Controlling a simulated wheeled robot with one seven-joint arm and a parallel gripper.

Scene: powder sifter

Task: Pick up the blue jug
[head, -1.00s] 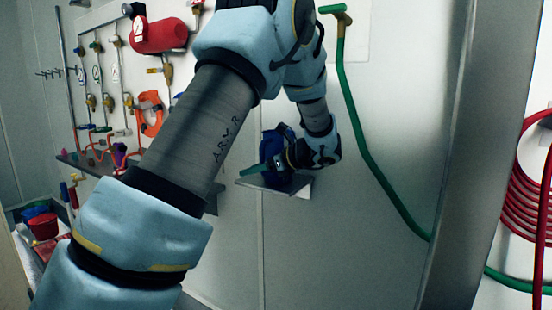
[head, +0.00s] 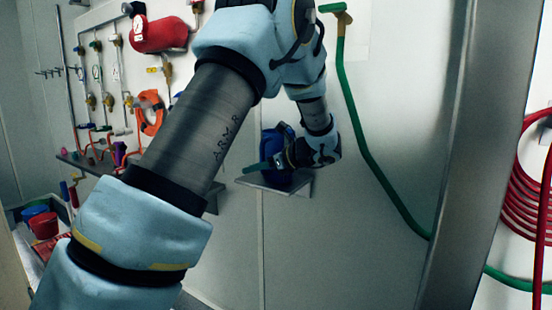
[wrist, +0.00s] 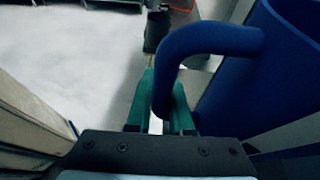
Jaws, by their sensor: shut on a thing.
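The blue jug (head: 271,146) is upright at the small grey wall shelf (head: 250,182), partly hidden behind my gripper in the head view. In the wrist view the jug's body (wrist: 270,75) is at the right, and its curved handle reaches left and down between my green fingers. My gripper (wrist: 160,118) is shut on the handle. In the head view my gripper (head: 262,166) is in front of the jug, just above the shelf. I cannot tell whether the jug's base touches the shelf.
A green hose (head: 359,140) hangs right of the arm, beside a metal post (head: 470,150). A coiled red hose (head: 520,195) is at the far right. Gauges, valves and a red cylinder (head: 160,36) line the left wall. A red container (head: 44,225) stands at lower left.

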